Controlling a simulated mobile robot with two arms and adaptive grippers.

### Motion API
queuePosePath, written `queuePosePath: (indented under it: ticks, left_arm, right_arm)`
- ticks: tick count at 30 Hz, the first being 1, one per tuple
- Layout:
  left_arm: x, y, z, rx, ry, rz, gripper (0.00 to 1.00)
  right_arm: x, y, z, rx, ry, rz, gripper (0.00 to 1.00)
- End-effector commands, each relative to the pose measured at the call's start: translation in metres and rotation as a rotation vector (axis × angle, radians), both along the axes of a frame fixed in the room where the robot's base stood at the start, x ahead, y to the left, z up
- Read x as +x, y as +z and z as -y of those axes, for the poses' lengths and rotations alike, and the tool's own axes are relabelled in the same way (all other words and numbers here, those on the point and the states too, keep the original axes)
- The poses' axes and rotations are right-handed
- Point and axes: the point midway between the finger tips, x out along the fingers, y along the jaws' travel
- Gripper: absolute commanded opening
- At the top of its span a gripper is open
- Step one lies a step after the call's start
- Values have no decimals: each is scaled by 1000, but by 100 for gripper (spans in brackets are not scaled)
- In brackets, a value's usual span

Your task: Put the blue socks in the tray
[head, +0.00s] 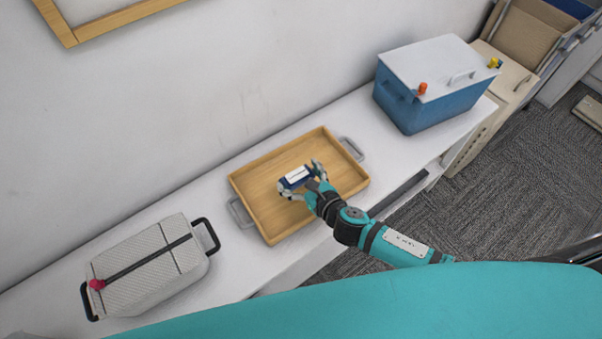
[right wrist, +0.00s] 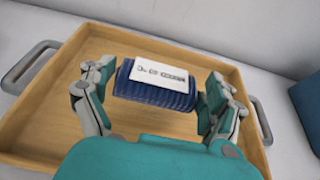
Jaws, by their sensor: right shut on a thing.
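The blue socks (head: 286,185) are a small dark blue bundle with a white label, and they also show in the right wrist view (right wrist: 150,97). My right gripper (head: 299,180) is shut on the socks, with one finger at each end of the bundle. It holds them over the wooden tray (head: 266,226), within its rim. I cannot tell whether the socks touch the tray floor. The tray has grey handles and also shows in the right wrist view (right wrist: 40,118); no other thing shows in it. My left gripper is not in view.
The tray stands on a long white surface (head: 236,265) against a wall. A grey ribbed case (head: 150,262) with black handles and a pink item (head: 97,284) is at the left. A blue cooler (head: 432,98) with a white lid stands at the right.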

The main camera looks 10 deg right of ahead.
Motion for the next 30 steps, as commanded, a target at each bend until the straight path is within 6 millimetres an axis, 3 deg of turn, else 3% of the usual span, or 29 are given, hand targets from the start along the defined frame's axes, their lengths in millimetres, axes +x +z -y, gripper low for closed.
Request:
queuePosePath:
  ticks: [6,15,27,28,30]
  left_arm:
    - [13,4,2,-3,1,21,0]
    - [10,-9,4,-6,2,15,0]
    - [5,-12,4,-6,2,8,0]
    - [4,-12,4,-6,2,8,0]
    - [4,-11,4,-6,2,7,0]
  right_arm:
    - [26,-2,11,1,1,0,58]
    - [27,-37,11,3,-2,-2,58]
    - [26,-42,11,1,1,-2,58]
    - [26,-42,11,1,1,-2,91]
    - [26,-41,11,1,1,-2,100]
